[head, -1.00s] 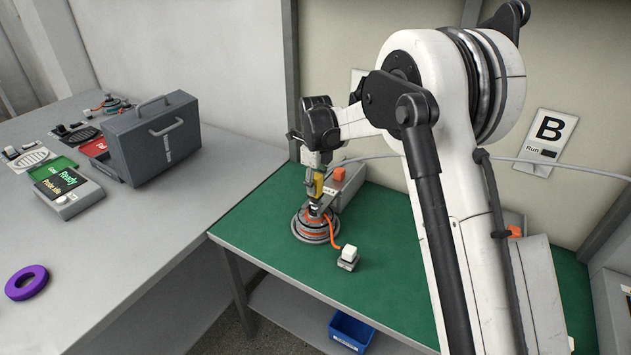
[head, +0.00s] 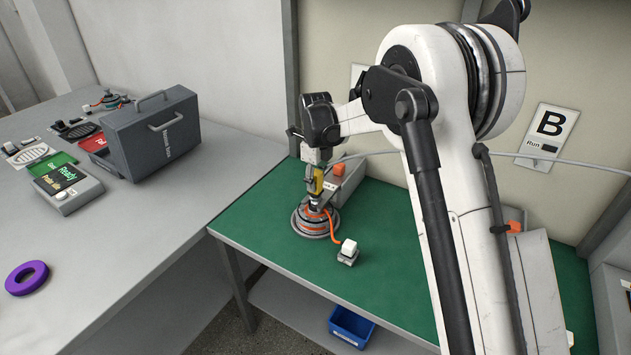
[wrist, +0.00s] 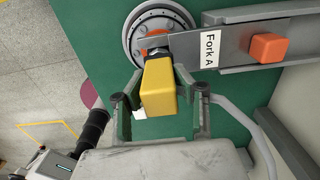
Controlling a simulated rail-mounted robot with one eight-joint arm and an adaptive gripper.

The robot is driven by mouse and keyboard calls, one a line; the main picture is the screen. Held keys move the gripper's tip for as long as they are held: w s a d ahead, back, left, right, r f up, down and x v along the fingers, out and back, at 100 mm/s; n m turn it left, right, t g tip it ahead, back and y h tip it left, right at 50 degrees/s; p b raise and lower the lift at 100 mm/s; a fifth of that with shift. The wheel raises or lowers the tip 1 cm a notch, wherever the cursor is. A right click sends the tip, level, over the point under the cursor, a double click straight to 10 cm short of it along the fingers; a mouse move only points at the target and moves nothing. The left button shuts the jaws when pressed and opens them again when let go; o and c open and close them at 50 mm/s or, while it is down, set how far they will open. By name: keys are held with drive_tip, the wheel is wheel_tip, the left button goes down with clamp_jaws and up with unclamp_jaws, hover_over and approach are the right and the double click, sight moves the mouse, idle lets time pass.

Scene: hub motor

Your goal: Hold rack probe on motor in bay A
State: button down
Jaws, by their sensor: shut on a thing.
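The motor (head: 314,221) is a round grey hub with orange rings on the green bench top, at the near end of a grey fixture. In the wrist view its disc (wrist: 140,18) lies beyond a plate labelled Fork A (wrist: 225,47). My gripper (head: 314,186) is above the motor, shut on the yellow rack probe (wrist: 158,88). The probe points down, its dark tip over the motor's centre. Whether the tip touches the hub I cannot tell. An orange cable runs from the motor to a small white-topped connector (head: 348,249).
A grey fixture with an orange block (head: 339,169) stands beside the motor. The grey table (head: 130,235) on the left holds a case (head: 158,140), a display unit reading Ready (head: 66,188) and a purple ring (head: 26,277). A blue bin (head: 350,328) is below the bench.

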drive_tip(key=shift+s+f+b, duration=0.1)
drive_tip(key=shift+f+b, duration=0.4)
drive_tip(key=shift+b, duration=0.05)
idle(1.7)
drive_tip(key=shift+r+p, duration=0.95)
drive_tip(key=shift+r, duration=2.1)
